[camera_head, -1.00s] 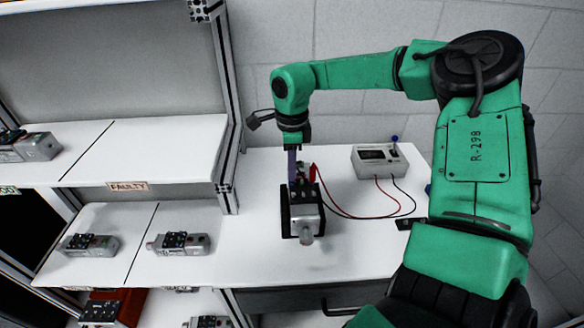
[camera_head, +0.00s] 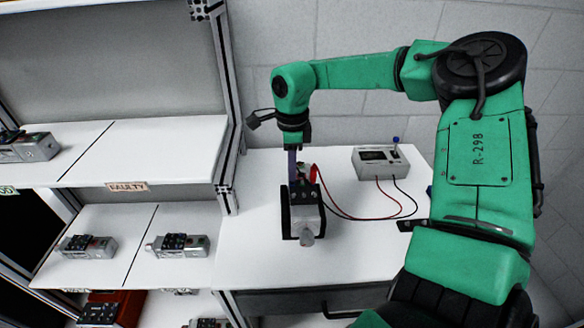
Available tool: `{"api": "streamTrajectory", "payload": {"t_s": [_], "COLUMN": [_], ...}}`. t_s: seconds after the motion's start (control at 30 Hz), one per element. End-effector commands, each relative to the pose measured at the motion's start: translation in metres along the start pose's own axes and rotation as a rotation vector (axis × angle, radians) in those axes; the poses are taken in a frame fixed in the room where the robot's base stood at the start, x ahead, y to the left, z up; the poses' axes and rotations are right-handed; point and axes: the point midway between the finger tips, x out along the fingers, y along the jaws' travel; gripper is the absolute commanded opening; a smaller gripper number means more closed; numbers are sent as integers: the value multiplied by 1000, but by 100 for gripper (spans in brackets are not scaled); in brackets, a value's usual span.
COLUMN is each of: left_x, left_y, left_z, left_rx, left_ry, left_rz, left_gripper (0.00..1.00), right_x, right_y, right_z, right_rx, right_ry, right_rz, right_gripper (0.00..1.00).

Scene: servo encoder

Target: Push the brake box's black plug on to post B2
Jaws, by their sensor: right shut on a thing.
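The brake box (camera_head: 372,160) is a light grey box with a dark display and a blue-tipped lever, at the back right of the white bench. A red lead and a black lead run from its front. The red lead's plug (camera_head: 313,172) stands at the servo's back end. The servo (camera_head: 306,216) sits in a black holder on the bench, its shaft toward me. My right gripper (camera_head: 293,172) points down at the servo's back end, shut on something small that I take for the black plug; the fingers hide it. Post B2 cannot be made out. My left gripper is not in view.
Shelves on the left hold several other servos (camera_head: 180,245), with a "FAULTY" label (camera_head: 127,187) on the upper shelf edge. A metal upright (camera_head: 226,150) stands close left of the servo. The bench (camera_head: 350,255) is clear in front and right of it.

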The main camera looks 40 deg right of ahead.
Motion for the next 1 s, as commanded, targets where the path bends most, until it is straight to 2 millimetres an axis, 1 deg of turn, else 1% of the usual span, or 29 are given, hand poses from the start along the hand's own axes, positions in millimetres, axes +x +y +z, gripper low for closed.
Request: {"api": "streamTrajectory", "payload": {"t_s": [0.27,0.93,0.97,1.0], "left_x": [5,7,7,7], "left_y": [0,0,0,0], "left_z": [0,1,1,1], "left_rx": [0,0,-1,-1], "left_ry": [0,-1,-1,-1], "left_rz": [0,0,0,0], "left_gripper": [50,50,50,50], "right_x": [1,3,3,3], "right_y": [0,0,0,0], "right_z": [0,0,0,0], "right_rx": [0,0,0,0], "right_ry": [0,0,0,0], "right_rz": [-1,0,0,0], "right_gripper": [0,0,30,45]}}
